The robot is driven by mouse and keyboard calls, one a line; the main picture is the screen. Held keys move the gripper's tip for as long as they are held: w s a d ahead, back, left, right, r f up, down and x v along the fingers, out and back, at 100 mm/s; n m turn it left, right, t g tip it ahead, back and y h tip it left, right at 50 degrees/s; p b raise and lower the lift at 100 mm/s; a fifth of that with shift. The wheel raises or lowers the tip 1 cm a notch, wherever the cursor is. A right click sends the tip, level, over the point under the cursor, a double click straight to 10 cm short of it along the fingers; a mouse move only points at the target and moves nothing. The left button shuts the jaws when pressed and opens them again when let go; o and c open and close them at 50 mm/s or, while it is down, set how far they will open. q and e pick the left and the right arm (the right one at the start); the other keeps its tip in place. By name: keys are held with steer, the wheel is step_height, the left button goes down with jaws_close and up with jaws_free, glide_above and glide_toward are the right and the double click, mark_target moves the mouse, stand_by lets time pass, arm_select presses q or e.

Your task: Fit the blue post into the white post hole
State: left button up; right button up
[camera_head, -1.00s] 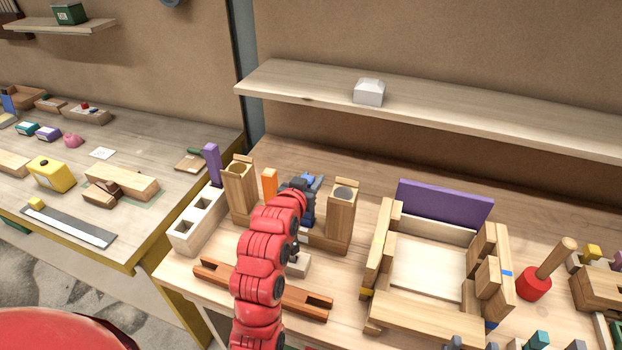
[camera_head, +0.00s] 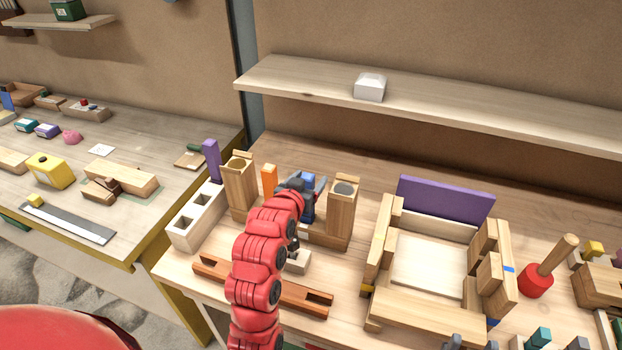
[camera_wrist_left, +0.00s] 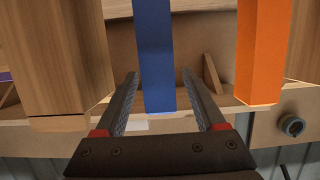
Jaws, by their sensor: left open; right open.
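The blue post (camera_head: 308,181) stands between two wooden uprights, partly hidden by my left gripper (camera_head: 304,190). In the left wrist view the blue post (camera_wrist_left: 155,55) is between the two fingers of my left gripper (camera_wrist_left: 160,80), which are spread, with a visible gap to the right finger. The pale white block (camera_head: 191,238) with square holes stands left of the uprights; a purple post (camera_head: 211,160) rises at its far end. Grey tips at the bottom edge look like my right gripper (camera_head: 465,343), open and mostly out of frame.
An orange post (camera_head: 269,180) stands beside the left wooden upright (camera_head: 239,190); it is close to my left gripper in the wrist view (camera_wrist_left: 262,50). The right upright (camera_head: 341,215) is on the other side. A slotted brown bar (camera_head: 212,268) lies in front, under my left arm.

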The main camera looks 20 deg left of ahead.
arm_select(q)
steer(key=p+v, duration=1.5)
steer(key=p, duration=0.3)
steer(key=shift+s, duration=0.4)
